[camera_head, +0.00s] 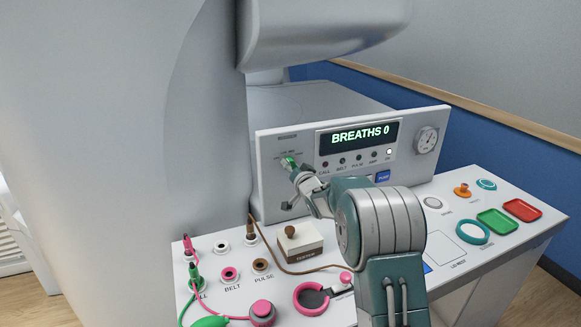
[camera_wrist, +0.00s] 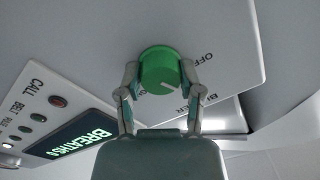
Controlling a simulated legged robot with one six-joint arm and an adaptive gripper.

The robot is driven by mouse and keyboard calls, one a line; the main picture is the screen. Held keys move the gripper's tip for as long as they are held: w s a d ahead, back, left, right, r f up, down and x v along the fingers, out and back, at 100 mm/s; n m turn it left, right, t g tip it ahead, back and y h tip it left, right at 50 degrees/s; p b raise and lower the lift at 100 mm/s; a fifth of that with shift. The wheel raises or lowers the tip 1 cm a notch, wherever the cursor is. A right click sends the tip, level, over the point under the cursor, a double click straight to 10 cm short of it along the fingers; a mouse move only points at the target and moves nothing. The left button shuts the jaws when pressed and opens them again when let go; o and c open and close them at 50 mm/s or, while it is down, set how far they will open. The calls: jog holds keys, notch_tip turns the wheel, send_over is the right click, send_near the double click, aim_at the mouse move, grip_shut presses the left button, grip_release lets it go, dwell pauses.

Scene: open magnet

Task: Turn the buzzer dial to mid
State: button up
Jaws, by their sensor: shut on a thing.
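The buzzer dial (camera_wrist: 158,70) is a round green knob with a pale pointer line, on the grey front panel (camera_wrist: 225,30). In the wrist view my gripper (camera_wrist: 160,80) has one finger on each side of the dial and is shut on it. The line on the dial points to the lower right in that view. Printed labels sit beside it; "OFF" is readable and the rest is partly covered by a finger. In the head view the dial (camera_head: 287,161) shows small at the panel's left, with my gripper (camera_head: 292,168) at it.
The display (camera_head: 358,135) reads "BREATHS 0", with a row of labelled lights below and a gauge (camera_head: 427,140) at right. On the desk are a wooden-knobbed box (camera_head: 300,243), a pink ring (camera_head: 311,299), coloured sockets with cables, and red (camera_head: 522,210) and green trays (camera_head: 497,221).

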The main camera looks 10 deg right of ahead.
jog(key=m, duration=0.4)
jog(key=shift+m, duration=0.4)
jog(key=shift+f+m, duration=0.1)
jog(key=shift+m, duration=1.9)
jog(key=shift+d, duration=0.1)
jog(key=o, duration=1.1)
jog(key=shift+f, duration=0.15)
jog(key=shift+o, duration=0.2)
